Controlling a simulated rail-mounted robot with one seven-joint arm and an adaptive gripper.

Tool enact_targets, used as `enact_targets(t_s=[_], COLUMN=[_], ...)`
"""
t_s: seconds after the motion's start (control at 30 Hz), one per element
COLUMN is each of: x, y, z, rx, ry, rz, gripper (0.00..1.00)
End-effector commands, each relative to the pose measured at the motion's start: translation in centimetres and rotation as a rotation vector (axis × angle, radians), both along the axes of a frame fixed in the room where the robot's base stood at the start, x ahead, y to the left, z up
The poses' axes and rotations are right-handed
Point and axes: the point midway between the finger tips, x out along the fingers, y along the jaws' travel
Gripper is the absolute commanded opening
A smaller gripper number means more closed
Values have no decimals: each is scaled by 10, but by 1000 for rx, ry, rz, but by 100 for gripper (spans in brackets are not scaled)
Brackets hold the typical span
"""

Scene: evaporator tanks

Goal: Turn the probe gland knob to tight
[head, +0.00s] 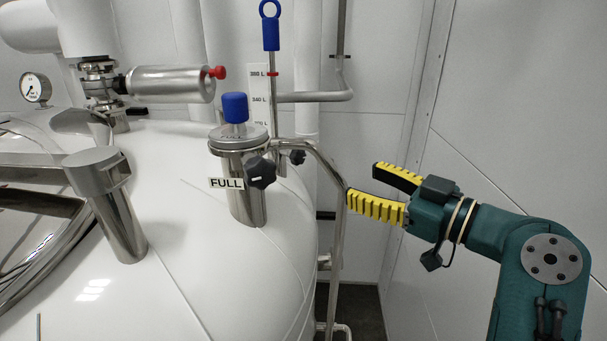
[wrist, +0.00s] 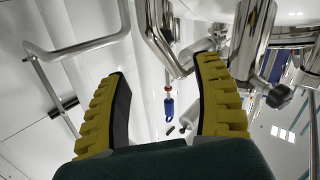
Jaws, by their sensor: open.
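A black lobed knob (head: 262,172) with a light mark sits on the side of a steel cylinder (head: 246,200) labelled FULL, on the white tank. A second, smaller dark knob (head: 297,157) shows behind it, near the foot of a rod with a blue ring handle (head: 270,35). I cannot tell from labels which is the probe gland knob. My gripper (head: 364,184) is open and empty, to the right of both knobs and apart from them. In the wrist view, the gripper (wrist: 164,70) has nothing between its yellow fingers; a dark knob (wrist: 279,96) shows to their right.
A bent steel pipe (head: 335,190) runs between the cylinder and my gripper. A blue cap (head: 235,107) tops the cylinder. A level scale (head: 258,90) stands behind. A steel valve body with a red end (head: 170,84) lies further left. White wall panels stand at right.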

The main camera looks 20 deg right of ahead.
Motion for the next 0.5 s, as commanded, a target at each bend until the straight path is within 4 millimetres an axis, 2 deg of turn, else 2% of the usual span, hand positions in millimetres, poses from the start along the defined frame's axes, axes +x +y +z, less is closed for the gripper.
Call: enact_targets(t_s=[0.1,0.23,0.5], x=[-8,4,60], y=[-5,3,30], z=[6,9,11], rx=[-1,1,3], ry=[-37,-33,-30], rz=[49,50,51], gripper=[66,66,66])
